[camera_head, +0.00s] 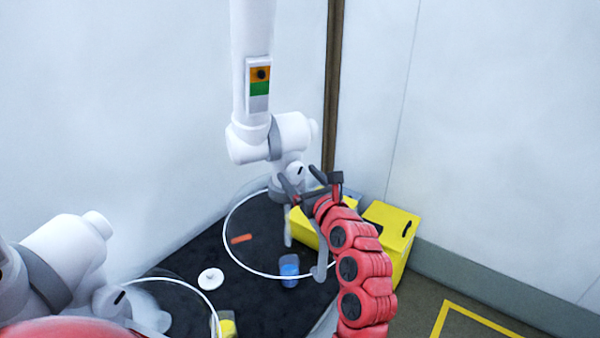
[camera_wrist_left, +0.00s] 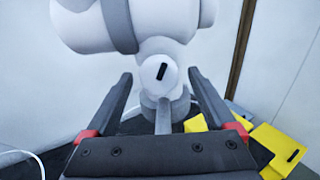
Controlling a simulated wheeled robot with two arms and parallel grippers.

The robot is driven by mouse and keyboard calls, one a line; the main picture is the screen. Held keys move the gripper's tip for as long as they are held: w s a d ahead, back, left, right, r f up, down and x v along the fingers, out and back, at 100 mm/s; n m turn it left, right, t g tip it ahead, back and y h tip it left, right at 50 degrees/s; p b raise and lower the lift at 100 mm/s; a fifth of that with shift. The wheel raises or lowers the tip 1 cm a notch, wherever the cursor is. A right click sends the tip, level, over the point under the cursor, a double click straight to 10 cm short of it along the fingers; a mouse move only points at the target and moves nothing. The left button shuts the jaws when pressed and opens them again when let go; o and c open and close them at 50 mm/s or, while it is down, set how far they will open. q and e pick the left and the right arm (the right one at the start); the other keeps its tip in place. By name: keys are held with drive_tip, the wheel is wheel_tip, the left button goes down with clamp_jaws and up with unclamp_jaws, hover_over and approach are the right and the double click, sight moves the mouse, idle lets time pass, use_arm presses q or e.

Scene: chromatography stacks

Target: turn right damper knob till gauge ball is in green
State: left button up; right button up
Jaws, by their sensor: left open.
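The right damper knob (camera_head: 296,170) is a white round knob with a black mark, on the right white extraction arm. In the left wrist view the knob (camera_wrist_left: 163,74) sits between my finger ends, its black mark tilted slightly from upright. My left gripper (camera_head: 300,177) is open around or just in front of the knob; I cannot tell whether it touches. It also fills the lower left wrist view (camera_wrist_left: 160,76). The gauge (camera_head: 259,85) is on the white tube above. Its black ball is in the orange band, above the green band. My right gripper is not in view.
A second white arm (camera_head: 65,255) with a similar knob (camera_head: 117,298) stands at left. Clear hoods, a blue-capped container (camera_head: 289,268), a white disc (camera_head: 211,279) and an orange piece (camera_head: 241,239) are over the dark bench top. A yellow bin (camera_head: 392,225) is behind my arm.

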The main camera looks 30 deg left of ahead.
use_arm(q)
drive_tip(key=c, duration=1.4)
drive_tip(key=m+p, duration=0.1)
drive_tip(key=m, duration=0.1)
drive_tip(key=shift+a+r+m, duration=0.1)
drive_tip(key=shift+m, duration=0.2)
drive_tip(key=shift+s+m+p, duration=0.1)
drive_tip(key=shift+m+p, duration=0.4)
drive_tip(key=shift+m, duration=0.6)
drive_tip(key=o, duration=1.4)
